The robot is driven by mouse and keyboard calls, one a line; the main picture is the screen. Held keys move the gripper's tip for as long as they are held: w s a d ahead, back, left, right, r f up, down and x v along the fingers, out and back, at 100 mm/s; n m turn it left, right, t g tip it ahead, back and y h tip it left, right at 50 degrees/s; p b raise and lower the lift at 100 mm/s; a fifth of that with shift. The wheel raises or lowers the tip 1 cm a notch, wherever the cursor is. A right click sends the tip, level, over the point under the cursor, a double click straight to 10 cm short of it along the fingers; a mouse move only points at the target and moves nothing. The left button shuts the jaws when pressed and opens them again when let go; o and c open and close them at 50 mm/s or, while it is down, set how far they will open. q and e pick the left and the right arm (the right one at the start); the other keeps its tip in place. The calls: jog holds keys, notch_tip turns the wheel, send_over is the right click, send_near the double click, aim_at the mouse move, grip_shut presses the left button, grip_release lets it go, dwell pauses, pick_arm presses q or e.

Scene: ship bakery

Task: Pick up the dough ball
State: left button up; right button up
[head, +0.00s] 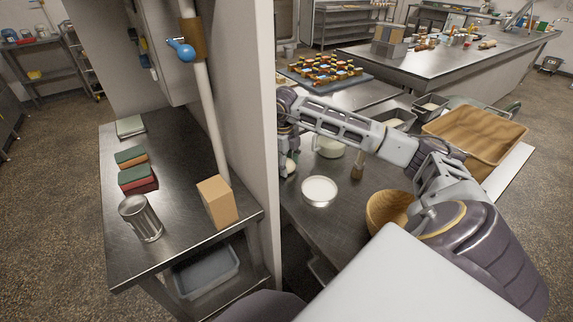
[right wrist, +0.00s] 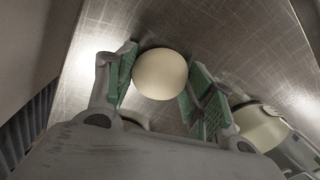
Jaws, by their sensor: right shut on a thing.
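The dough ball (right wrist: 160,74) is pale cream, round and smooth. In the right wrist view it sits between the green-padded fingers of my right gripper (right wrist: 158,82), which is shut on it. In the head view my right gripper (head: 288,150) points down beside the white partition wall, and a small pale part of the dough ball (head: 291,167) shows at its fingertips. I cannot tell from these views whether the ball touches the steel worktop (head: 320,217). My left gripper is not in view.
A white round dish (head: 319,190), a pale bowl (head: 331,148) and a wooden bowl (head: 388,210) stand on the worktop. The partition wall (head: 254,95) closes off the left. A wooden tray (head: 477,134) lies right. Bare worktop shows in front of the dish.

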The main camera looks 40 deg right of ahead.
jog(key=shift+r+p, duration=0.35)
jog(key=shift+r, duration=4.4)
